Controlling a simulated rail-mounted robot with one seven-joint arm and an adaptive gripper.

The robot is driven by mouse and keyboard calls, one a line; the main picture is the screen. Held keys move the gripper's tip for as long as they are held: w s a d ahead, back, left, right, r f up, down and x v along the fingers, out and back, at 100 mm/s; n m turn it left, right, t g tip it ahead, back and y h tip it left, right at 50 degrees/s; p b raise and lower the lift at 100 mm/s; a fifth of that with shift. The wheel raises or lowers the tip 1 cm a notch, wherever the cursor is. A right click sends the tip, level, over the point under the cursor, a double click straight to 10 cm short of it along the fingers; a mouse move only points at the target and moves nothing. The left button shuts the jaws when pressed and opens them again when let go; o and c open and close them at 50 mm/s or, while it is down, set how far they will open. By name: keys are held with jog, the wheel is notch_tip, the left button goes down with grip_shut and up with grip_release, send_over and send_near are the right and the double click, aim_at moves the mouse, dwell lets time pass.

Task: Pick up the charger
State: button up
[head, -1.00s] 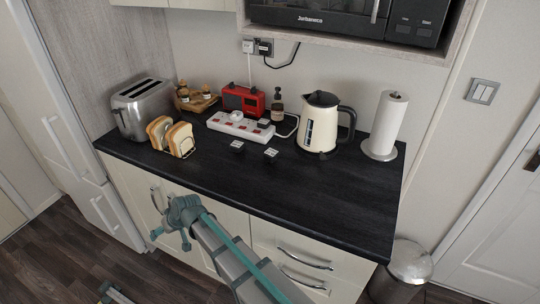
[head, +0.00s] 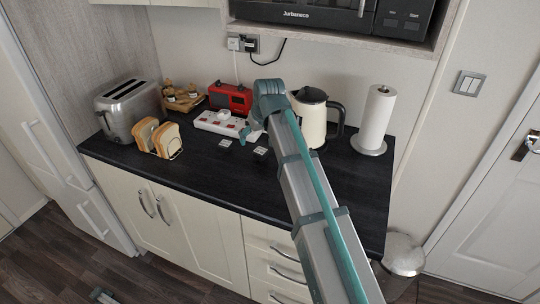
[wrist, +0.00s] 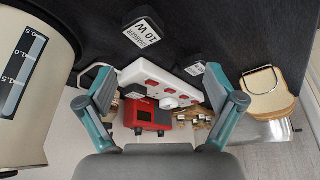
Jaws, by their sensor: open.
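Two black block-shaped chargers with white labels lie on the dark countertop. One charger (wrist: 143,33), with readable "CHARGER 10 W" lettering, is near the top centre of the wrist view; it also shows in the head view (head: 261,153), close to my arm. The other charger (wrist: 196,62) is to its right in the wrist view and shows in the head view (head: 224,143). My gripper (wrist: 160,84) is open and empty, its fingers spread above the counter. In the head view my gripper (head: 251,132) is partly hidden by my wrist.
A white power strip (head: 212,123) and a red radio (head: 232,97) stand behind the chargers. A cream kettle (head: 309,122) and a paper towel roll (head: 375,116) are to the right. Toast in a rack (head: 157,138) and a toaster (head: 128,107) are left. The front counter is clear.

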aim_at(260, 151)
jog(key=f, duration=0.1)
jog(key=w+d+f, duration=0.1)
jog(key=f, duration=0.1)
jog(key=w+f+p, duration=0.1)
jog(key=shift+w+d+f, duration=0.1)
jog(key=shift+d+f, duration=0.15)
jog(key=shift+f, duration=0.05)
jog(key=shift+s+p+x, duration=0.15)
jog(key=shift+p+x, duration=0.35)
jog(key=shift+x, duration=0.8)
jog(key=shift+s+p+x, duration=0.15)
jog(key=shift+p+x, duration=0.35)
jog(key=shift+x, duration=0.75)
jog(key=shift+d+f, duration=0.1)
jog(key=shift+f, duration=0.05)
jog(key=c, duration=1.2)
jog(key=shift+c, duration=0.2)
